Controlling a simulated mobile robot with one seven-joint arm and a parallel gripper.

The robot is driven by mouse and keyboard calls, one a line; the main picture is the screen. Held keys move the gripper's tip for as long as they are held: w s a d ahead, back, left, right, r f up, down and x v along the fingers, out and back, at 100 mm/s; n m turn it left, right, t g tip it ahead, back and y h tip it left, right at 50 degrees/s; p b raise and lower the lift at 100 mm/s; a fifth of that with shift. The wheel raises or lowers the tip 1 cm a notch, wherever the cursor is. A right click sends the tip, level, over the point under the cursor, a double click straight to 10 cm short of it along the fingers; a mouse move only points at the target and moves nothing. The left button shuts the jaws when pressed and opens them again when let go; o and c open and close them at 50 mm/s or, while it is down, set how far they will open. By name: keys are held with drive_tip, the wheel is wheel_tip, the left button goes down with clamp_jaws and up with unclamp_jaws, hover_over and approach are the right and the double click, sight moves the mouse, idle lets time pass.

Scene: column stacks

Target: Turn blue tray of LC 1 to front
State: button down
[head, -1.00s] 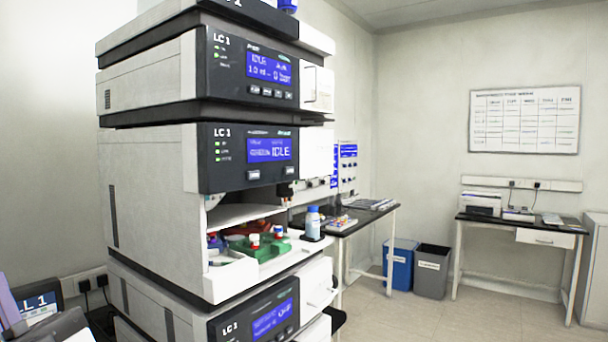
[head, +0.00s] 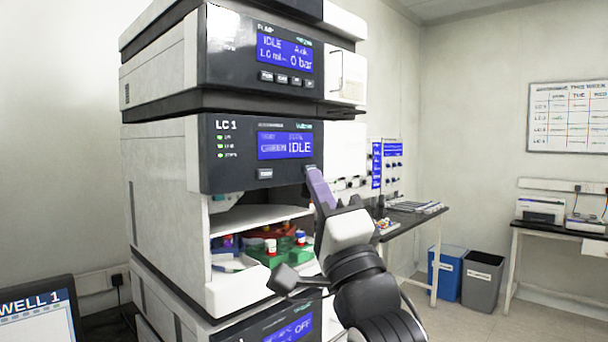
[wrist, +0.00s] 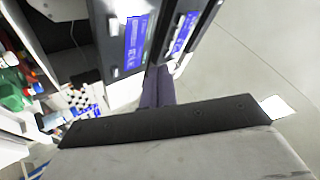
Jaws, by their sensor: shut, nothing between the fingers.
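The LC 1 module (head: 232,165) with the "IDLE" display (head: 285,145) has an open bay below its panel. In the bay a green tray (head: 285,254) with capped vials is nearest the front. A red tray (head: 272,231) lies behind it, and a little of the blue tray (head: 228,240) shows at the back left. My gripper (head: 316,180) is shut and empty, its purple fingers raised at the panel's lower right corner. One button (head: 265,174) shows on the panel; the area to its right is partly covered. I cannot tell whether the fingertips touch the panel. The fingers also show in the wrist view (wrist: 157,88).
A bottle (wrist: 52,121) stands near the bay in the wrist view. A screen (head: 42,318) is at lower left. A side bench (head: 410,220) and bins (head: 482,278) stand behind to the right.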

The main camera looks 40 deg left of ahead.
sight(265, 174)
drive_tip(key=shift+w+d+t, duration=0.25)
drive_tip(key=shift+w+t, duration=0.05)
drive_tip(key=shift+a, duration=0.1)
drive_tip(key=shift+w+a, duration=0.15)
drive_tip(key=shift+a, duration=2.05)
drive_tip(key=shift+w+a, duration=0.15)
drive_tip(key=shift+a, duration=2)
drive_tip(key=shift+a+p, duration=0.3)
drive_tip(key=shift+a, duration=0.1)
drive_tip(key=shift+w+a, duration=0.1)
drive_tip(key=shift+a, duration=0.3)
drive_tip(key=shift+d, duration=0.85)
